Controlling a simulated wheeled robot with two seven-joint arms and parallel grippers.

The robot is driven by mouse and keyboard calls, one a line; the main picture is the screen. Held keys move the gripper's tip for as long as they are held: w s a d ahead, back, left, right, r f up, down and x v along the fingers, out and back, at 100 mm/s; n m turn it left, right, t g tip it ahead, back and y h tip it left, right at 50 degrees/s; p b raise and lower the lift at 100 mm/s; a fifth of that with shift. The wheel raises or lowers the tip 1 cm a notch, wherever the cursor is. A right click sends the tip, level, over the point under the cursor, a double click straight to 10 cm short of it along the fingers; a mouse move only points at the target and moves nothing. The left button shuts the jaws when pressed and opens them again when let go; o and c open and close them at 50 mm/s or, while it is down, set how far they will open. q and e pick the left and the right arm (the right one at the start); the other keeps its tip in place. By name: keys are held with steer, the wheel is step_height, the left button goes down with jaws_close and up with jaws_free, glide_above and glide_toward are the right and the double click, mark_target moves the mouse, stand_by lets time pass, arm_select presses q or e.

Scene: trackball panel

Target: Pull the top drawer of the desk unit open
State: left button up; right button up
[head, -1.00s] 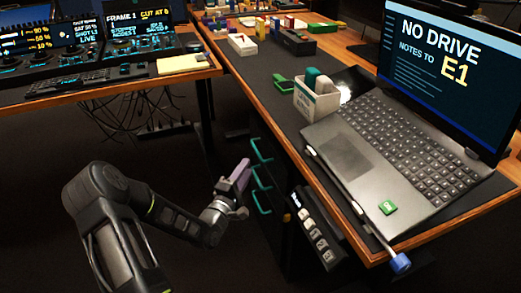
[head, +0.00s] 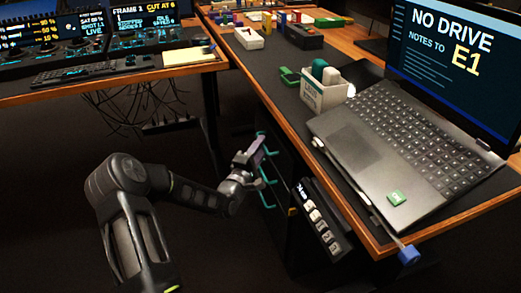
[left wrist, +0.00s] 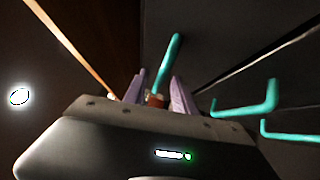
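The dark desk unit (head: 287,215) hangs under the right desk and carries teal drawer handles. The top handle (head: 259,135) is partly hidden behind my left gripper (head: 258,149), which has purple fingers. In the left wrist view the fingers of the gripper (left wrist: 158,90) stand apart, and the top handle (left wrist: 169,60) shows in the gap between them. I cannot tell whether they touch it. Two lower handles (head: 267,182) stick out below; they show at the right of the left wrist view (left wrist: 262,101). The top drawer looks shut. My right gripper is not in view.
The right desk's wooden edge (head: 289,128) runs above the unit. A panel with light buttons (head: 318,221) hangs beside it. A laptop (head: 400,150) and a white holder (head: 324,94) stand on the desk. Cables (head: 125,105) hang under the left desk; the floor between is clear.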

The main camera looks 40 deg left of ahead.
arm_select(q)
steer(key=shift+c, duration=0.3)
jaws_close()
stand_by(1.1)
